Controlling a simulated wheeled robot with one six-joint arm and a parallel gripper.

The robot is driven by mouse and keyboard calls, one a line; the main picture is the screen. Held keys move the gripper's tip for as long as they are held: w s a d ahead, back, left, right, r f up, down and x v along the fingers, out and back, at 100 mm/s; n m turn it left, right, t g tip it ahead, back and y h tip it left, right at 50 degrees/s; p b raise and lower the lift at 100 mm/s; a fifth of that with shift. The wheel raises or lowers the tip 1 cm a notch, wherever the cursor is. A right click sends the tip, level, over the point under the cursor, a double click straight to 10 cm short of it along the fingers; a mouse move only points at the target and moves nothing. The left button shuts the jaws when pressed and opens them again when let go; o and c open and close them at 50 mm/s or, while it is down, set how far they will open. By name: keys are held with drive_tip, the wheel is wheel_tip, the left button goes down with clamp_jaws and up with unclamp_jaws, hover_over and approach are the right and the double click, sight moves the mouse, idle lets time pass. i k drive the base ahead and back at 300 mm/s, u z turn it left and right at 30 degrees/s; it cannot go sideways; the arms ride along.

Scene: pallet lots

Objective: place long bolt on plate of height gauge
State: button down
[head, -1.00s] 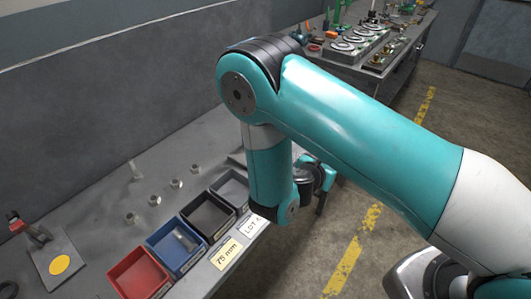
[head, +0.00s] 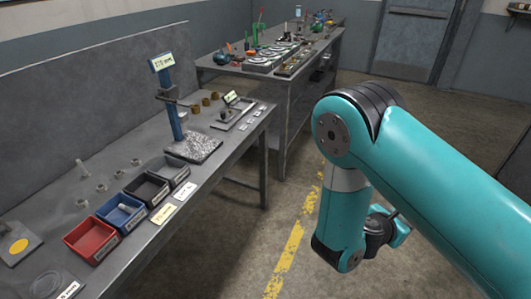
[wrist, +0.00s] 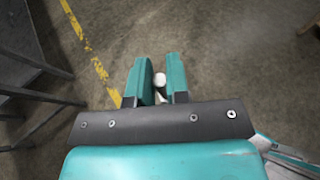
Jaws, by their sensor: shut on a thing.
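My gripper (wrist: 159,70) is shut on a pale, round-ended piece, the bolt (wrist: 160,79), between its two teal fingers in the wrist view. Only the bolt's end shows, so its length cannot be told. In the head view my gripper (head: 396,230) hangs over the floor, right of the bench and away from the gauge. The height gauge (head: 175,108) stands on the bench with a blue column and a display on top. Its speckled grey plate (head: 200,147) lies at the column's foot, and its visible top looks bare.
Red (head: 92,238), blue (head: 120,212), black (head: 147,189) and grey bins line the bench's front edge. Several pale round parts stand behind them. Brass pieces and a small display device (head: 233,107) sit beyond the gauge. A second bench (head: 290,80) stands farther back. Open floor lies right.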

sight(191, 144)
drive_tip(key=z, duration=0.8)
drive_tip(key=i, duration=1.4)
drive_tip(key=u, duration=0.5)
drive_tip(key=i, duration=0.7)
drive_tip(key=u, duration=1.3)
drive_tip(key=i, duration=0.55)
drive_tip(key=u, duration=0.25)
